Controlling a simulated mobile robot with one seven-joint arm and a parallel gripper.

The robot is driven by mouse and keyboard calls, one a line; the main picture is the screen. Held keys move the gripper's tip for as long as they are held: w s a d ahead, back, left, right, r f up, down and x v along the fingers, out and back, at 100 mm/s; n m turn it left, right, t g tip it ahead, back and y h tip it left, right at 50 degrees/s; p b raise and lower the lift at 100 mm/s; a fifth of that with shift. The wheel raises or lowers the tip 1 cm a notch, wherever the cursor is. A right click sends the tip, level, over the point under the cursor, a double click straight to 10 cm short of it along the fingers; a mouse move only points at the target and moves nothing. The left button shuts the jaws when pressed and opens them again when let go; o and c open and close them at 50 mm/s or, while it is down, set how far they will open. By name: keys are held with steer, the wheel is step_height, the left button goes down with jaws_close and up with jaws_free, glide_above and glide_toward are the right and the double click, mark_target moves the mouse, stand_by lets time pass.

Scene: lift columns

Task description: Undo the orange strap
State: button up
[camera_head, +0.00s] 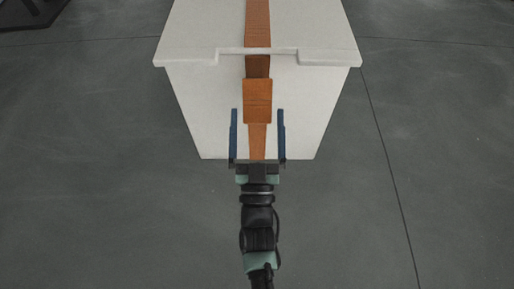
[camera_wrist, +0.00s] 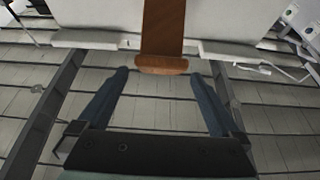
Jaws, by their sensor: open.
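The orange strap (camera_head: 258,25) runs over the lid of a white box (camera_head: 205,105) and down its near face. A wider orange piece (camera_head: 258,100) of it stands out on that face, below the lid rim. My gripper (camera_head: 258,112) is open, its two blue fingers on either side of the strap in the head view, with none of the strap seen gripped. In the wrist view, the strap (camera_wrist: 163,28) ends in a rounded orange edge ahead of the open fingers (camera_wrist: 160,78). I cannot tell whether the fingers touch the box.
The box lid has a protruding rim (camera_head: 330,57) with a notch in the middle. A dark object (camera_head: 30,12) lies at the top left corner.

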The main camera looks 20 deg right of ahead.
steer(key=p+v, duration=0.2)
steer(key=v, duration=0.7)
steer(key=shift+s, duration=0.2)
steer(key=shift+a, duration=0.1)
steer(key=w+a+r+n+t+y+p, duration=0.1)
steer(key=w+r+p, duration=0.25)
steer(key=r, duration=0.95)
steer(key=w+a+r+n+t+y+p, duration=0.1)
steer(key=w+a+r+y+p, duration=0.3)
steer(key=r, duration=1)
steer(key=w+d+r+t+h+p, duration=0.15)
steer(key=w+r, duration=0.35)
steer(key=r, duration=0.8)
steer(key=s+a+r+t+y+p, duration=0.1)
steer(key=s+r+p, duration=0.25)
steer(key=r, duration=0.85)
steer(key=s+a+r+n+y+p, duration=0.1)
steer(key=s+a+r+p, duration=0.3)
steer(key=r, duration=0.8)
steer(key=s+d+r+t+y+p, duration=0.1)
steer(key=s+r+p, duration=0.3)
steer(key=r, duration=0.8)
step_height(320, 180, up, 35)
steer(key=p, duration=3.4)
steer(key=shift+s, duration=0.25)
